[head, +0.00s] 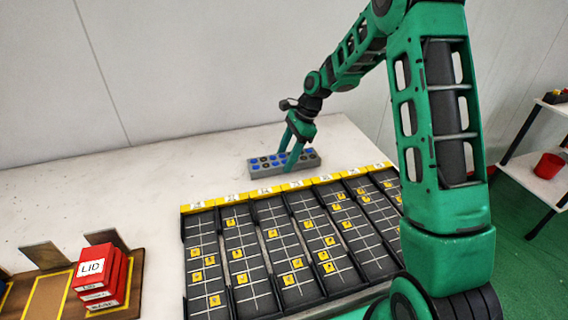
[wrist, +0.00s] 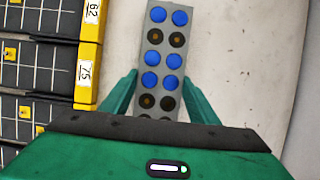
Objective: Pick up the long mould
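The long mould (head: 310,161) is a grey bar on the white table, behind the row of black trays. Its top has two rows of round cavities, some blue and some dark with a brown centre. It also shows in the wrist view (wrist: 149,54), running away from my gripper. My gripper (head: 288,158) is over the mould with its green fingers on either side of it. The near end of the mould is hidden by my gripper.
Black gridded trays (head: 262,229) with yellow numbered labels and small yellow pieces fill the table's front. Red boxes marked LID (head: 99,276) stand at the lower left. A shelf with a red cup (head: 549,165) is at the right.

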